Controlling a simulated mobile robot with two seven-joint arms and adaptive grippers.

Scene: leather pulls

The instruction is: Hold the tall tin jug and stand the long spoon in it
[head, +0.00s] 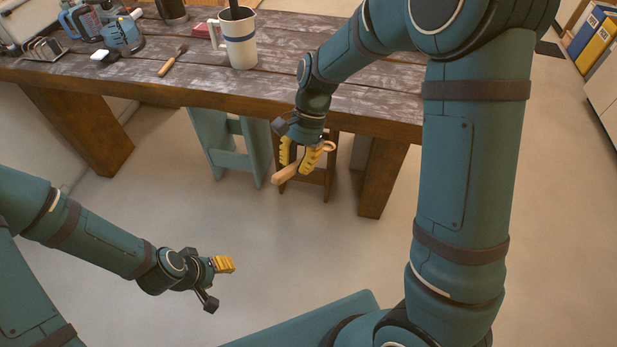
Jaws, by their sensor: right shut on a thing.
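The tall tin jug (239,47), white with a blue band and a handle on its left, stands upright on the table. My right gripper (300,162) is shut on a wooden thing, which looks like the long spoon (284,175). Its rounded end sticks out at the lower left, and the fingers hide much of the rest. This gripper is in front of the table, apart from the jug. My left gripper (221,283) is open and empty over the floor, far from the jug.
Several blue items crowd the left end. A teal stool (228,150) stands under the front edge. The tabletop right of the jug is clear.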

